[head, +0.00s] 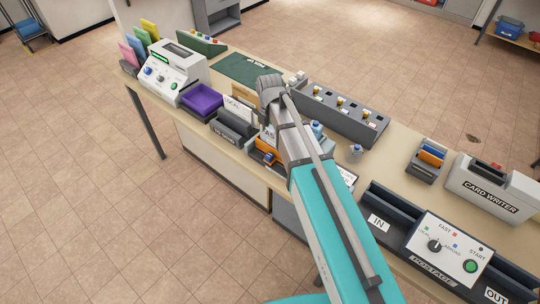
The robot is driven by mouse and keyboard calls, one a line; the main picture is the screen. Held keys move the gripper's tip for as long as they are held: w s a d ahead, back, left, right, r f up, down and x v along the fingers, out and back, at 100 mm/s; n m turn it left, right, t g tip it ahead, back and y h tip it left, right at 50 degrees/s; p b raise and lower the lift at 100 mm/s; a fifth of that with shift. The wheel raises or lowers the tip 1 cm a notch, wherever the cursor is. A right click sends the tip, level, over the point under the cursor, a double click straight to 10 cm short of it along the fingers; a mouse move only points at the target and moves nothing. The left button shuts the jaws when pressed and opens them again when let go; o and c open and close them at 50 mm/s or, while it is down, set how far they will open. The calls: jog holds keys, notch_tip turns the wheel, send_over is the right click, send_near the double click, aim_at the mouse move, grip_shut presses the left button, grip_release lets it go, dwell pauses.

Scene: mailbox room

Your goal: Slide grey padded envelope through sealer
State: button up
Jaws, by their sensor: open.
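My teal and grey arm reaches up from the bottom over the counter. My gripper (270,88) is the dark grey end of it, seen small and from behind, open, over the middle of the counter by the green mat. I make out nothing held in it. I cannot pick out the grey padded envelope; my arm hides part of the counter. No machine is readably marked as the sealer. A dark grey slotted unit (232,127) stands left of my arm, and a white machine with coloured knobs (168,75) stands farther left.
A purple pad (201,99) and a green mat (243,68) lie on the counter (400,138). A dark rack with several small stamp-like pieces (340,112) stands at the back. The postage machine (446,252) and card writer (494,187) fill the right end.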

aim_at(269, 155)
jog(key=shift+a, duration=0.2)
jog(key=shift+f, duration=0.2)
notch_tip(269, 155, down, 13)
jog(key=b, duration=1.3)
jog(key=shift+f+b, duration=0.2)
jog(key=shift+b, duration=0.2)
dwell(0.4)
grip_shut()
